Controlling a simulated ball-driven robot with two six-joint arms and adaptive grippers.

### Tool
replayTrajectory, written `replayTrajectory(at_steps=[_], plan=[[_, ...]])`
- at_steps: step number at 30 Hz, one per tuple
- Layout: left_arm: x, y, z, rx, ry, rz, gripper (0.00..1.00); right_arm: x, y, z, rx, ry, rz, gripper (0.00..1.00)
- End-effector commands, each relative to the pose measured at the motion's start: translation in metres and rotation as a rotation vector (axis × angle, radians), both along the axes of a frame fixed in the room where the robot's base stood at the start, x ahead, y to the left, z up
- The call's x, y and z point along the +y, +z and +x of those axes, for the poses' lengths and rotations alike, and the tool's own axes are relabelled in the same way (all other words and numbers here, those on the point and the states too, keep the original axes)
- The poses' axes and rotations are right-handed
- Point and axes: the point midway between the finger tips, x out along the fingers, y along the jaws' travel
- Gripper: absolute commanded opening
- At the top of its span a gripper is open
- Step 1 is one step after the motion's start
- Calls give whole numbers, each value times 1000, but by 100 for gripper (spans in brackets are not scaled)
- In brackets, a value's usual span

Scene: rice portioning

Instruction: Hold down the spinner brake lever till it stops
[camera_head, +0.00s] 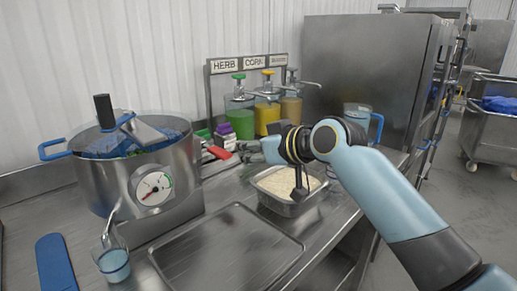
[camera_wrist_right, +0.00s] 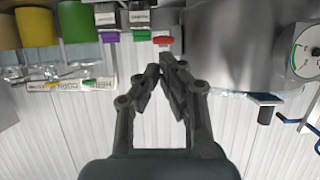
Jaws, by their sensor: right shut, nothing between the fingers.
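The spinner (camera_head: 165,188) is a large steel pot at the left with blue handles, a clear lid, a black upright knob (camera_head: 103,110) and a round dial (camera_head: 153,188). A red-ended piece (camera_head: 219,153) sticks out at its right side and looks like the brake lever; a red piece also shows in the right wrist view (camera_wrist_right: 163,41). My right gripper (camera_head: 240,150) is just right of the red piece, shut and empty. In the wrist view its fingertips (camera_wrist_right: 160,68) appear close to the red piece; I cannot tell if they touch. My left gripper is out of view.
A steel pan of rice (camera_head: 314,201) sits below my right wrist. Herb, corn and a third dispenser (camera_head: 240,112) stand behind. A bare tray (camera_head: 208,262), a cup with blue contents (camera_head: 113,264) and a blue flat item (camera_head: 54,265) lie in front.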

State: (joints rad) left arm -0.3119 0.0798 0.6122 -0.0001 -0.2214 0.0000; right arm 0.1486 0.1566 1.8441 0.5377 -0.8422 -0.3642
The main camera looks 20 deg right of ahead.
Motion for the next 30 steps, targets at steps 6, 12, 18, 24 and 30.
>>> replayTrajectory(at_steps=[6, 12, 18, 24, 30], plan=[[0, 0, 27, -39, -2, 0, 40, -8, 8, -24, -1, 1, 0, 0], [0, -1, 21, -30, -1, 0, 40, -10, 10, -28, -1, 1, 1, 0], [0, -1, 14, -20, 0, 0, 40, -10, 10, -28, -1, 1, 1, 0], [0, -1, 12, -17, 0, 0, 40, -9, 10, -28, 0, 1, 0, 0], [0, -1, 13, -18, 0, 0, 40, -6, -31, -75, 138, -10, -44, 0]])
